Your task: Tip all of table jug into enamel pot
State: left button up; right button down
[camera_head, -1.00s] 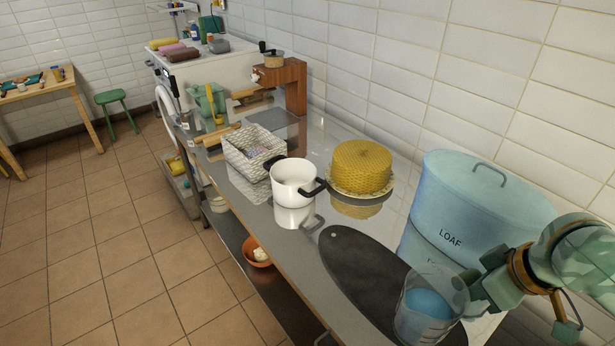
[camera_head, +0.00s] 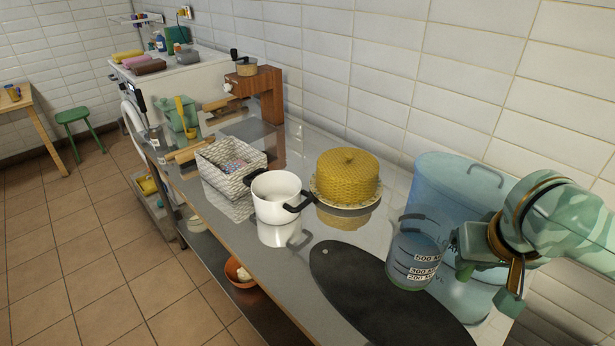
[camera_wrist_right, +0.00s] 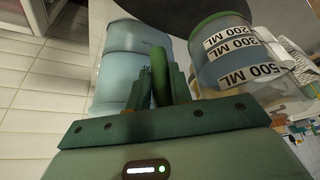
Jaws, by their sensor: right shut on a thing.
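The table jug (camera_head: 408,262) is clear, with dark measuring marks, white labels and bluish liquid inside. It is roughly upright at the right, before the blue bin. My right gripper (camera_head: 458,250) is shut on its handle side. In the right wrist view the fingers (camera_wrist_right: 160,85) close around a green handle, and the jug (camera_wrist_right: 222,62) shows its volume labels. The enamel pot (camera_head: 277,205) is white with black handles and stands on the steel worktop, left of the jug and apart from it. Its inside looks pale. My left gripper is not in view.
A dark oval board (camera_head: 375,300) lies below and left of the jug. A yellow woven cake-like dome on a plate (camera_head: 347,175) stands behind the pot. A pale blue bin (camera_head: 455,185) stands behind the jug. A white basket (camera_head: 215,178) sits left of the pot.

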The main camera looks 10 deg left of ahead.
aim_at(277, 194)
jog(key=i+j+u, duration=0.4)
jog(key=i+j, duration=0.25)
jog(key=i+j+u, duration=0.45)
jog(key=i, duration=0.25)
jog(key=j, duration=0.1)
